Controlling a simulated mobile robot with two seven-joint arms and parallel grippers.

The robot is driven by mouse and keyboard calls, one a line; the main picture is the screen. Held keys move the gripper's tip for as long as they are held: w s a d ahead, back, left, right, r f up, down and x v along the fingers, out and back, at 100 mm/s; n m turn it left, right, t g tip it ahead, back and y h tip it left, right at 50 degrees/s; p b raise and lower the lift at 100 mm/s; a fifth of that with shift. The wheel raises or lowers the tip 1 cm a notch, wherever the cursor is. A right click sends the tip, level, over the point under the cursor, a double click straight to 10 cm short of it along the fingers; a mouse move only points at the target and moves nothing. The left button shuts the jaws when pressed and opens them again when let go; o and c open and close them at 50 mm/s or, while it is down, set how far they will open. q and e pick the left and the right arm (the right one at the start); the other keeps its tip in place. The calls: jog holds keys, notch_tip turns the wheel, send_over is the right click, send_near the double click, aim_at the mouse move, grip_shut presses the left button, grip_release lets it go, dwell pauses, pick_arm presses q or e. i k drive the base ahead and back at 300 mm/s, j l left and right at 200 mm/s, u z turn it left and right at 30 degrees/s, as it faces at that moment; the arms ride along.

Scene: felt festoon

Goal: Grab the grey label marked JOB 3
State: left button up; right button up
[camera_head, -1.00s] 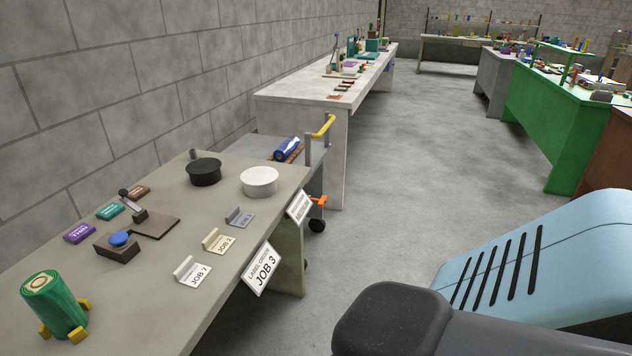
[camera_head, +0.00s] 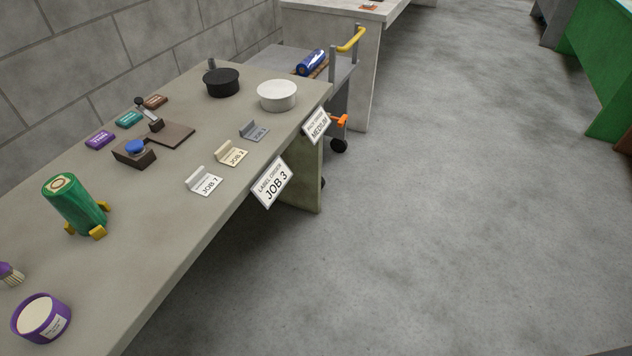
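The grey label (camera_head: 254,131) lies on the table (camera_head: 175,235) near its right edge, with a raised tab at its back. Its small print is hard to read at this size. A cream label marked JOB 2 (camera_head: 232,153) and a white label (camera_head: 205,181) that seems to read JOB 7 or JOB 1 lie in a row nearer to me. A white card reading LABEL ORDER JOB 3 (camera_head: 272,184) hangs at the table's edge. Neither of my grippers is in view.
A black round tin (camera_head: 221,82) and a white round tin (camera_head: 277,96) stand behind the labels. A green cylinder (camera_head: 75,205), a purple tub (camera_head: 41,318) and a dark stamp stand (camera_head: 135,152) are on the left. A cart (camera_head: 345,80) stands beyond. The floor (camera_head: 450,220) at right is clear.

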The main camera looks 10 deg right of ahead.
aim_at(250, 132)
jog(key=i+j, duration=0.1)
jog(key=i, duration=0.35)
jog(key=i+j, duration=0.15)
jog(key=i, duration=0.25)
